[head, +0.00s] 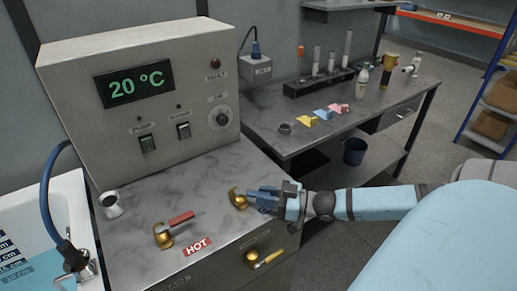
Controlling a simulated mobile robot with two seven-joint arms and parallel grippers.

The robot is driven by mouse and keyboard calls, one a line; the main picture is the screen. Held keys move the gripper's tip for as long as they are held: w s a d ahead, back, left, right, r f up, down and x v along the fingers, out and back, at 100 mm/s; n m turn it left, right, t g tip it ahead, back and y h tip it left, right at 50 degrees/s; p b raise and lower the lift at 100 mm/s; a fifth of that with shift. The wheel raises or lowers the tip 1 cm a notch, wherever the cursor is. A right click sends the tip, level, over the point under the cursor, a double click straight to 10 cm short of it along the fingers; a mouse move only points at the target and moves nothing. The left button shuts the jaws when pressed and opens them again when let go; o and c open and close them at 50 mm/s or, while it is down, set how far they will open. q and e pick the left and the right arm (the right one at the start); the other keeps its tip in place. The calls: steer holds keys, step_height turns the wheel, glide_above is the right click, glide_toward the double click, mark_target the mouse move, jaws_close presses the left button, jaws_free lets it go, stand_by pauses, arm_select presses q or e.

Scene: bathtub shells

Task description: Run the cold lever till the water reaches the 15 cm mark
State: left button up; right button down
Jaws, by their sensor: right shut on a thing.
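My right gripper (258,198) reaches in from the right over the grey counter and is shut on the cold lever (238,199). The lever's gold base shows at the fingertips; its handle is mostly hidden by the fingers. The hot lever (163,236), gold with a red handle, stands to the left behind a red HOT label (197,246). The white bathtub (68,190) is at the left edge, partly cut off. Its depth scale (28,269) shows a 10 cm mark; I cannot tell the water level exactly. My left gripper is not in view.
A control box (150,100) reading 20 °C stands behind the levers. A blue hose (47,200) runs to a metal spout (82,268) at the tub.

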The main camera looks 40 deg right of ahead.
stand_by(0.5)
steer(key=c, duration=1)
jaws_free()
steer(key=shift+d, duration=0.1)
steer(key=p+v, duration=0.3)
steer(key=v, duration=1)
steer(key=shift+s+d, duration=0.2)
steer(key=shift+d, duration=0.2)
